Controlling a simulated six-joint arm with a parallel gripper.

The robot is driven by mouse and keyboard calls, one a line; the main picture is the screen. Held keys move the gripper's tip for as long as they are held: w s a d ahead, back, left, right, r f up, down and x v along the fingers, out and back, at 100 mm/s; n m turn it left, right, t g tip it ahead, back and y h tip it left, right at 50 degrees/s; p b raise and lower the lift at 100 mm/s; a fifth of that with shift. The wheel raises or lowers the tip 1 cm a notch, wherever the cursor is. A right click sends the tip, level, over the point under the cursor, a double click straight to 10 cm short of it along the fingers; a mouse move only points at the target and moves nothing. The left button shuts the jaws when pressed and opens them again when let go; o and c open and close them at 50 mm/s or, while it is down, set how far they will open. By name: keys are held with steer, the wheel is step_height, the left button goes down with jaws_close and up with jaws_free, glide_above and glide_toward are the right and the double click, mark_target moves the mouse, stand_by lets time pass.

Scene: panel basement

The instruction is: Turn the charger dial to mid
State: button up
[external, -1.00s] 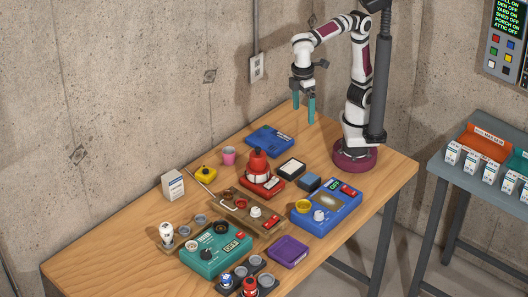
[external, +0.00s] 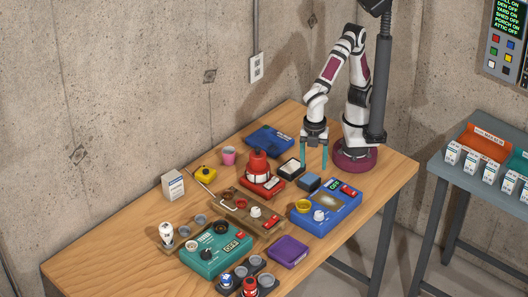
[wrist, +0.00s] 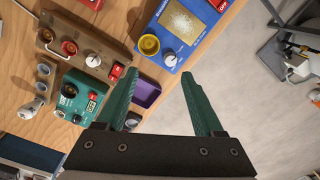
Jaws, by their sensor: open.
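Three boxes carry dials, and I cannot read which is labelled charger. The brown board (external: 238,219) has a white dial (external: 255,212), seen at upper left in the wrist view (wrist: 93,60). The blue box (external: 340,212) has a white dial (external: 319,215), also in the wrist view (wrist: 170,60). My gripper (external: 313,163) is open and empty above the table's back right, behind the blue box and touching no dial.
Small cups and bulbs crowd the front. The table's left end is clear.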

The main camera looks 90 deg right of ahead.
mark_target(320, 215)
steer(key=s+a+f+n, duration=0.2)
steer(key=a+n, duration=0.1)
steer(key=a, duration=0.2)
steer(key=shift+m, duration=0.3)
steer(key=f, duration=1.5)
steer(key=shift+s+d, duration=0.15)
steer(key=shift+d, duration=0.1)
jaws_close()
